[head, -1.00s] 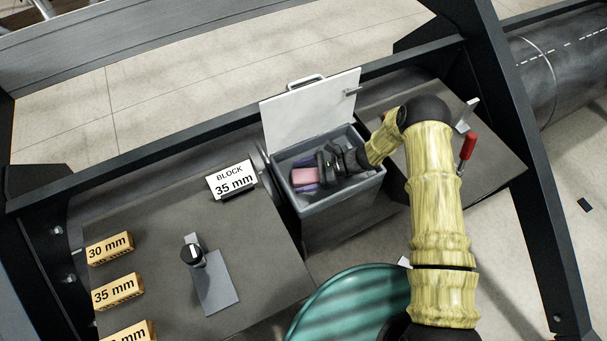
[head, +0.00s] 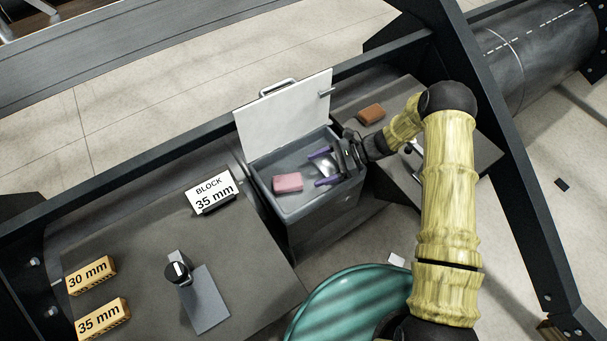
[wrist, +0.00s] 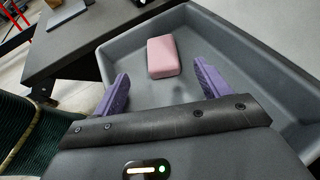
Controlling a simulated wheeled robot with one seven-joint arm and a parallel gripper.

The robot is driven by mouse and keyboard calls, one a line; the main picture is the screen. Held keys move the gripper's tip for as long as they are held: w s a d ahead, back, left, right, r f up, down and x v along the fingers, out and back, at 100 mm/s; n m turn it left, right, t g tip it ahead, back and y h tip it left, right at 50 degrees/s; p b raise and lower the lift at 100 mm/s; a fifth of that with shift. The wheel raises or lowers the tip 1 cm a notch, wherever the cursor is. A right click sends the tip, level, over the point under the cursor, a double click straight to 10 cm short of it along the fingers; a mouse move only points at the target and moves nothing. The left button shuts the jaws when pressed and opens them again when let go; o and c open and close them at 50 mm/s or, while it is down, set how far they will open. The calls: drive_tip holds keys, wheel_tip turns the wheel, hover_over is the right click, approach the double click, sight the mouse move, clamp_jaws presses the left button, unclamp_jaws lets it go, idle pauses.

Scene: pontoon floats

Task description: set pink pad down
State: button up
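The pink pad (head: 288,183) lies inside the open grey bin (head: 300,212), toward its left side. In the wrist view the pink pad (wrist: 163,57) rests on the bin's floor, beyond my fingertips. My gripper (head: 321,168) is over the right part of the bin, with its purple fingers spread apart. In the wrist view my gripper (wrist: 160,78) is open and empty, with a gap between it and the pad.
The bin's white lid (head: 285,112) stands open at the back. A brown block (head: 371,114) lies on the right table. The left table holds a "BLOCK 35 mm" sign (head: 213,192), labelled orange blocks (head: 92,276) and a clamp-like fixture (head: 178,270).

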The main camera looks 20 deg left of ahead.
drive_tip(key=v, duration=0.5)
drive_tip(key=shift+w+d+r, duration=0.15)
drive_tip(key=shift+d, duration=0.05)
idle(0.9)
